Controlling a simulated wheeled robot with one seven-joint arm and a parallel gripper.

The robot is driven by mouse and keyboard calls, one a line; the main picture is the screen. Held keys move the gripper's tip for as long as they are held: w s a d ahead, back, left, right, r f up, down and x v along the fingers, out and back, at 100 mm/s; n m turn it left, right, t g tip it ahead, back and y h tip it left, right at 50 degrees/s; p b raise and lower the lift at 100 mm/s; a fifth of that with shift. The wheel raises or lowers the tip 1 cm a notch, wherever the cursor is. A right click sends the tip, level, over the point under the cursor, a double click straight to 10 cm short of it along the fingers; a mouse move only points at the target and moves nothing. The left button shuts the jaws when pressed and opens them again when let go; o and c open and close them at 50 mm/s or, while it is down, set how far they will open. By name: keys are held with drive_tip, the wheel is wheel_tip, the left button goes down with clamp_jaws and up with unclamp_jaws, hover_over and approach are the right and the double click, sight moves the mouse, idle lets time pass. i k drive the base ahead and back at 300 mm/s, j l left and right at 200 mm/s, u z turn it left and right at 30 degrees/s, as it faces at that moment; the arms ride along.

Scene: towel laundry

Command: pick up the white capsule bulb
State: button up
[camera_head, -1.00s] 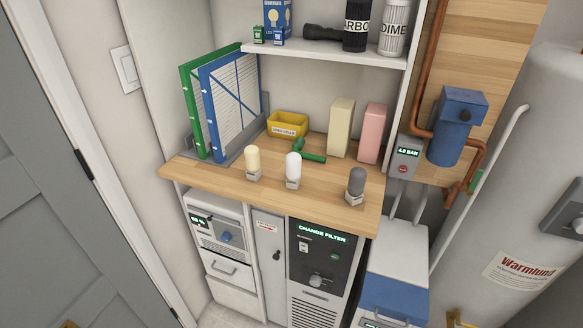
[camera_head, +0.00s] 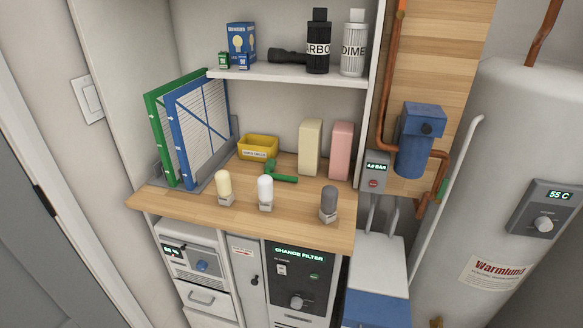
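The white capsule bulb (camera_head: 265,188) stands upright in a small grey base near the front edge of the wooden counter (camera_head: 300,225). A cream bulb (camera_head: 223,183) in a similar base stands to its left. A dark grey bulb (camera_head: 329,198) in a similar base stands to its right, near the counter's right end. My gripper is not in view.
Behind the bulbs are a green tool (camera_head: 281,177), a yellow bin (camera_head: 258,148), and cream (camera_head: 311,147) and pink (camera_head: 342,150) blocks. Green and blue framed filters (camera_head: 196,130) stand at left. A shelf (camera_head: 290,74) hangs above; a blue housing (camera_head: 420,140) is at right.

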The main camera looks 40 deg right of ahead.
sight(265, 183)
drive_tip(key=z, duration=2.2)
drive_tip(key=u, duration=1.95)
drive_tip(key=i+j+z, duration=0.1)
drive_tip(key=j+z, duration=0.7)
drive_tip(key=i+j, duration=0.1)
drive_tip(key=i, duration=0.05)
